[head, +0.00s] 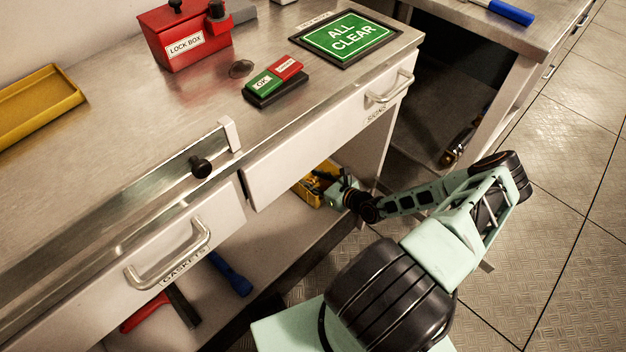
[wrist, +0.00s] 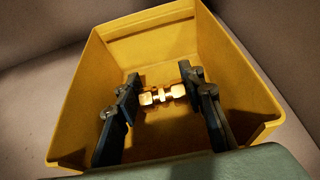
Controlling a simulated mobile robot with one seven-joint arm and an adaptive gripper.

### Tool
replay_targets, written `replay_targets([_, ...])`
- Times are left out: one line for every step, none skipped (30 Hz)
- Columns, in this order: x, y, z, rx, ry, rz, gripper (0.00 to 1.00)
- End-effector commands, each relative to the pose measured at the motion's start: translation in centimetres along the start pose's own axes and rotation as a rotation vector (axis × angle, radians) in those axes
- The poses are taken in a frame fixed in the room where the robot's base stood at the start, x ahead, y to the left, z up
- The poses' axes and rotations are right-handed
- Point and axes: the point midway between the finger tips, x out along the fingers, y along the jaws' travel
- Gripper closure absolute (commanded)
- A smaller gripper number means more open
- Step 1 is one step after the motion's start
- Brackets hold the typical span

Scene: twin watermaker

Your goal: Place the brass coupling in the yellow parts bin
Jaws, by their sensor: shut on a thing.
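The brass coupling (wrist: 162,95) shows in the wrist view between the two fingers of my gripper (wrist: 160,95). My gripper is shut on it, one finger at each end. The yellow parts bin (wrist: 255,85) surrounds the coupling and the fingers in that view, with its walls on the left, right and far side. I cannot tell whether the coupling touches the bin floor. In the head view the yellow bin (head: 309,190) sits on the shelf under the counter, partly hidden by the counter and my gripper (head: 335,190). The coupling is not visible there.
The counter edge and the SIGNS drawer (head: 330,135) overhang the bin. A blue flashlight-like tool (head: 230,274) and a red-handled tool (head: 145,312) lie on the same shelf at left. A yellow tray (head: 38,105) and red lock box (head: 185,40) stand on the counter.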

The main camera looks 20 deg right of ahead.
Motion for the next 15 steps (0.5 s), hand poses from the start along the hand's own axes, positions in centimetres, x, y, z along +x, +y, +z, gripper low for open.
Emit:
replay_targets([-0.01,-0.02,0.10,0.000,-0.001,0.000,0.89])
replay_targets([-0.03,-0.03,0.14,-0.001,-0.001,0.000,0.89])
replay_targets([-0.04,-0.03,0.15,-0.001,-0.001,0.000,0.89])
replay_targets([-0.04,-0.03,0.15,-0.001,0.000,0.000,0.89])
replay_targets([-0.05,-0.03,0.15,-0.001,0.000,0.000,0.89])
replay_targets([-0.04,-0.03,0.12,-0.001,0.000,0.000,0.89])
replay_targets([-0.01,-0.03,0.06,-0.001,0.000,0.000,0.89])
replay_targets([0.03,-0.03,-0.03,-0.001,0.000,0.000,0.89])
replay_targets([0.05,-0.04,-0.13,-0.001,0.001,0.000,0.63])
replay_targets([0.02,-0.05,-0.08,-0.001,0.001,0.000,0.59])
replay_targets([0.02,-0.05,-0.07,-0.001,0.001,0.000,0.56])
replay_targets([0.02,-0.05,-0.07,0.000,0.001,0.000,0.56])
replay_targets([0.02,-0.05,-0.07,-0.001,0.001,0.000,0.56])
replay_targets([0.02,-0.04,-0.07,0.000,0.001,0.000,0.56])
replay_targets([0.02,-0.04,-0.07,0.000,0.001,0.000,0.56])
